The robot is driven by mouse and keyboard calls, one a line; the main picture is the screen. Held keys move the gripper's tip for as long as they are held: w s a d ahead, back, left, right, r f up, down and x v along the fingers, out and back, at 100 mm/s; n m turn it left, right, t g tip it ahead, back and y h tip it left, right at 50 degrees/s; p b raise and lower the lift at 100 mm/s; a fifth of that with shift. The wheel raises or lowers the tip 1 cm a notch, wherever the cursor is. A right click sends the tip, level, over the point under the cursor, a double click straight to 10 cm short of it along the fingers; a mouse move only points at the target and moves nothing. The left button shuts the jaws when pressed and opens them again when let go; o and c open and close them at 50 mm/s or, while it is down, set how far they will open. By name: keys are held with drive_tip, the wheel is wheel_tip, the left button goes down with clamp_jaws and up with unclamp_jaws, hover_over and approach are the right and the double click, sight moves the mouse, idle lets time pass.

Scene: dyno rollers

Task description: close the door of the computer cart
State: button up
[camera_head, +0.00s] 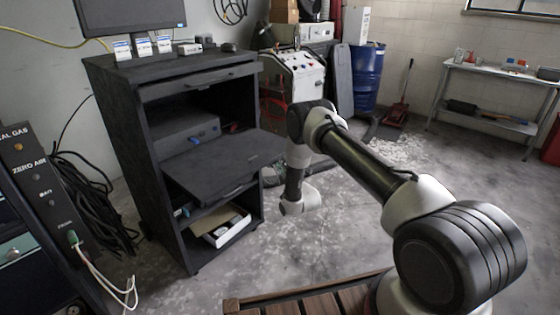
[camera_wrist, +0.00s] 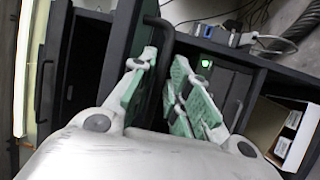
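The computer cart (camera_head: 125,150) is a black cabinet at the left of the head view. Its door (camera_head: 222,162) is a black panel that sticks out from the front, roughly level and slightly tilted, with a handle (camera_head: 235,191) near its outer edge. My gripper is hidden in the head view, where only my wrist shows right of the door. In the wrist view my gripper (camera_wrist: 164,66) has green-padded fingers apart, on either side of a dark bar (camera_wrist: 168,42) that looks like the door's handle. I cannot tell whether the pads touch it.
A drawer front (camera_head: 195,83) is above the door. A white box (camera_head: 222,226) sits on the bottom shelf. A monitor (camera_head: 130,14) and small boxes stand on top. Cables (camera_head: 85,200) and a gas panel (camera_head: 35,180) are at the left.

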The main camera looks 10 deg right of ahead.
drive_tip(key=shift+w+a, duration=0.15)
drive_tip(key=shift+w, duration=0.45)
drive_tip(key=shift+c, duration=0.4)
clamp_jaws()
drive_tip(key=shift+r, duration=0.15)
